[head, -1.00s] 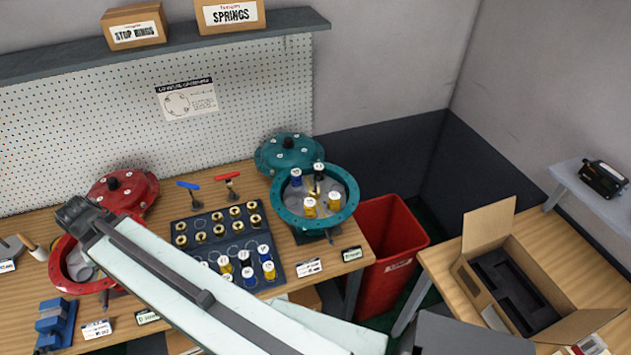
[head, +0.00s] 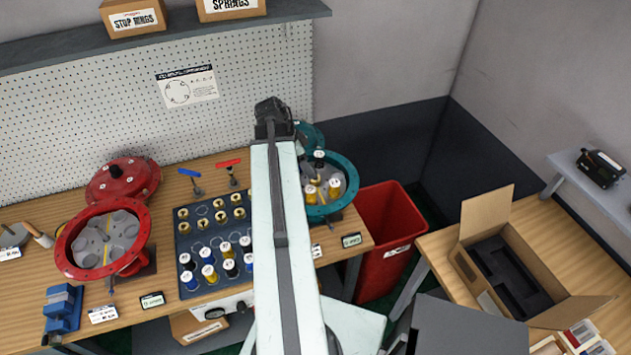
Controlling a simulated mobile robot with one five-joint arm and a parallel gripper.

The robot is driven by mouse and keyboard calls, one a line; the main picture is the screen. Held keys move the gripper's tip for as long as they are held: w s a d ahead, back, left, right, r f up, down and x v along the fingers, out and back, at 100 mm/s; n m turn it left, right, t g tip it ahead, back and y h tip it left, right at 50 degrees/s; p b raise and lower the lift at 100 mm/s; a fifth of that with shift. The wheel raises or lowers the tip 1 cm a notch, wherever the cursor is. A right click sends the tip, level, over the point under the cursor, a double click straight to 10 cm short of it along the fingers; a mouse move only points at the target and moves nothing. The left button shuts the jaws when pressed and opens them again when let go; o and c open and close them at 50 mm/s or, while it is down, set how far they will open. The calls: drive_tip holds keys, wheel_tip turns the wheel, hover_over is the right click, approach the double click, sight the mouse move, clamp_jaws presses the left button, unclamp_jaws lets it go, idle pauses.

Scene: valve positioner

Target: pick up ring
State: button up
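Several small brass-coloured rings (head: 203,224) sit in the upper rows of a dark tray (head: 182,262) on the workbench. My arm stands upright across the middle of the view, and its far joint is near the teal housing (head: 348,205). My gripper does not show; the arm hides what lies beyond that joint. The arm also covers part of the teal housing and the bench beside the tray. White-topped blue, yellow and black cartridges (head: 208,257) stand in the tray's lower rows.
An open red housing (head: 140,232) with its lid (head: 122,182) behind stands left of the tray. A blue-handled tool (head: 190,173) and a red-handled tool (head: 229,163) stand behind the tray. A red bin (head: 385,245) and an open cardboard box (head: 485,215) are at right.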

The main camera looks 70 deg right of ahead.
sight(315, 181)
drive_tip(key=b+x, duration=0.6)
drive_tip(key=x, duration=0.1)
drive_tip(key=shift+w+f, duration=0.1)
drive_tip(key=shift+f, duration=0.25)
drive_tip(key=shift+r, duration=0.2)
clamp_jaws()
